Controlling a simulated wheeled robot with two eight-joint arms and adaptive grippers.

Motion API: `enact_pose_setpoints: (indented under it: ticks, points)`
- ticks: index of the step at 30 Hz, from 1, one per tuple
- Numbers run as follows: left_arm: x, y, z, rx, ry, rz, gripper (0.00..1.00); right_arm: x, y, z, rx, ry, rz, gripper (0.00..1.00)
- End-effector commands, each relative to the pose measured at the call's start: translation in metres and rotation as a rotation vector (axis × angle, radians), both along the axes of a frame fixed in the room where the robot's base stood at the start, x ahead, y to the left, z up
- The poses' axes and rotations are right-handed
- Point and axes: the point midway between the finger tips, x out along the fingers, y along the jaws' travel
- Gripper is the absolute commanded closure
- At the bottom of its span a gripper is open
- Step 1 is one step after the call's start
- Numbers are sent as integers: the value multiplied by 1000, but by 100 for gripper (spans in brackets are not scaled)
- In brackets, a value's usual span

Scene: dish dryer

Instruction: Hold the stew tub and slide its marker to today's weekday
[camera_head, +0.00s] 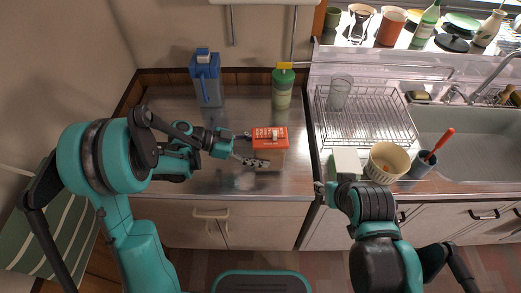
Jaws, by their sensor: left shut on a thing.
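The stew tub (270,146) has an orange-red lid with a row of pale marks along it. It stands on the steel counter left of the dish rack. The marker on the lid is too small to make out clearly. My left gripper (252,149) is shut on the tub from its left side, one finger toward the back and one toward the front. My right gripper (333,183) is low by the counter's front edge, right of the tub and apart from it. Its fingers are mostly hidden by its own arm.
A blue jug (207,82) and a green bottle (282,88) stand behind the tub. The wire dish rack (375,120) holds a glass (340,92). A white block (347,161), a cream bowl (386,163) and a dark cup (421,166) stand before it.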

Motion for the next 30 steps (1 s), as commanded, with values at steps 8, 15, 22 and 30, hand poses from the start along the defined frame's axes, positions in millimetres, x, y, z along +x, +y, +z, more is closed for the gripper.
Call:
enact_pose_setpoints:
  ticks: [8, 15, 22, 30]
  points:
    - [0, 0, -6, -2, 0, 0, 94, 0, 0, -4, 0, 0, 0, 60]
    - [0, 0, -6, -2, 0, 0, 94, 0, 0, -4, 0, 0, 0, 60]
    - [0, 0, -8, -2, 0, 0, 94, 0, 0, -4, 0, 0, 0, 60]
    - [0, 0, -11, -2, 0, 0, 94, 0, 0, -4, 0, 0, 0, 60]
